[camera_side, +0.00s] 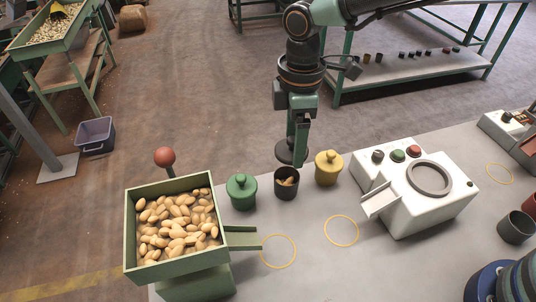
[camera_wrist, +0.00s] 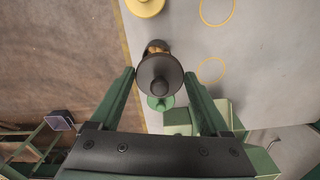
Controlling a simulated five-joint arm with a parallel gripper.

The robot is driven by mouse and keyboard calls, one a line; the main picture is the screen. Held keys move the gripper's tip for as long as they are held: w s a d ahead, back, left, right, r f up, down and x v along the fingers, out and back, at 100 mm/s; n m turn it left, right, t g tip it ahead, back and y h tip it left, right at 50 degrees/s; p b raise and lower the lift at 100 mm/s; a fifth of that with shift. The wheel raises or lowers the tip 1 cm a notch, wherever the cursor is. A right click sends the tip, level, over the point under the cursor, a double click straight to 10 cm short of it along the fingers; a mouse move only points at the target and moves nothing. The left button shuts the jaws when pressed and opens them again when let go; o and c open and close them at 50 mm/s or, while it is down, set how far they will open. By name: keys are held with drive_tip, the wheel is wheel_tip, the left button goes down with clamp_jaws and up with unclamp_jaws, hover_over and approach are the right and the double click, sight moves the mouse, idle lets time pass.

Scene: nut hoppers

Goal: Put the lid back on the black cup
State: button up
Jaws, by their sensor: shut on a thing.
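The black cup (camera_side: 287,187) stands open on the grey table between a green and a yellow lidded jar, with some nuts showing inside. My gripper (camera_side: 299,146) points down and is shut on the black lid (camera_side: 286,154). The lid is held above the cup, apart from it, slightly tilted in the side view. In the wrist view the round black lid (camera_wrist: 160,75) with its knob lies between my two green fingers. It hides most of the black cup; part of the cup's mouth with nuts (camera_wrist: 157,46) shows past its edge.
The green jar (camera_side: 241,192) and yellow jar (camera_side: 328,168) stand close on either side of the cup. A green hopper of nuts (camera_side: 131,232) is at left, a white machine (camera_side: 432,205) at right. Yellow rings (camera_side: 278,251) mark bare table in front.

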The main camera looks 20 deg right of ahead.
drive_tip(key=shift+w+a+f, duration=0.15)
drive_tip(key=shift+w+f, duration=0.2)
drive_tip(key=shift+f, duration=3.15)
drive_tip(key=shift+f, duration=0.2)
drive_tip(key=o, duration=1.2)
drive_tip(key=shift+c, duration=0.2)
drive_tip(key=shift+r, duration=0.15)
drive_tip(key=shift+r, duration=3.4)
